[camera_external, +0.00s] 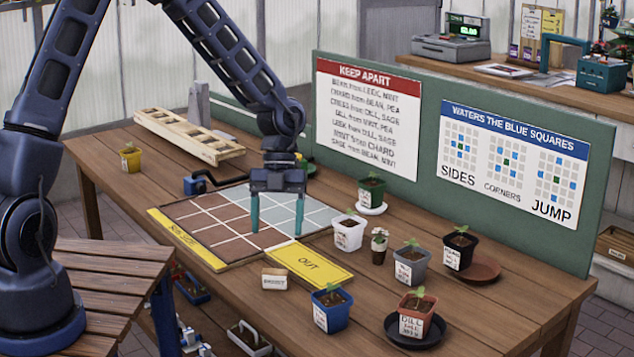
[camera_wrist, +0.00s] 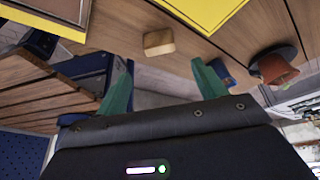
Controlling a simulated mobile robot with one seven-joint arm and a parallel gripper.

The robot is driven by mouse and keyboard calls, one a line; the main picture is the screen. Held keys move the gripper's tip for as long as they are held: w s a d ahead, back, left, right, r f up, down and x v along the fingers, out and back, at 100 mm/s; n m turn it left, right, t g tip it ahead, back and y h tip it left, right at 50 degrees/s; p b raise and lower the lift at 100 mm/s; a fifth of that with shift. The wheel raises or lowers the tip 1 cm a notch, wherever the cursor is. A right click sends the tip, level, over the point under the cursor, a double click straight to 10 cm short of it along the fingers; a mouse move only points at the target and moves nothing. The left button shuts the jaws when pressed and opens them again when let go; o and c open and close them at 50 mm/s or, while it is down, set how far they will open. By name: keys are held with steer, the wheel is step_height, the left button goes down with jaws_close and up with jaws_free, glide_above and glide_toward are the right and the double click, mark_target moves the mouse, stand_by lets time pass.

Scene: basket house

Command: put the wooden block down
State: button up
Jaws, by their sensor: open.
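The wooden block (camera_external: 275,278) is small, with a white label on its front. It rests on the table in front of the yellow OUT panel, and it also shows on the tabletop in the wrist view (camera_wrist: 158,42). My gripper (camera_external: 277,228) points down over the gridded board and the block is nearer the camera than it. In the wrist view my gripper (camera_wrist: 163,76) has its two green fingers spread wide with nothing between them. The block is apart from both fingers.
The gridded board (camera_external: 215,220) and the OUT panel (camera_external: 310,263) lie beside the block. A blue pot (camera_external: 331,312), a terracotta pot (camera_external: 416,312) and several other seedling pots stand to the right. A green sign panel (camera_external: 428,130) borders the back.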

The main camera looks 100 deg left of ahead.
steer(key=s+d+r+n+y, duration=0.2)
steer(key=d+r+n+y, duration=0.5)
steer(key=d+r, duration=1.2)
steer(key=s+d+r+n+t+h, duration=0.1)
steer(key=s+d+r+n+t, duration=0.1)
steer(key=s+d+r+n, duration=0.3)
steer(key=s+d+r+n+t+h, duration=0.1)
steer(key=s+d+r+n, duration=0.3)
steer(key=s+d, duration=0.5)
steer(key=shift+s+r+n+t, duration=0.45)
steer(key=shift+n+t, duration=0.35)
steer(key=shift+n, duration=0.2)
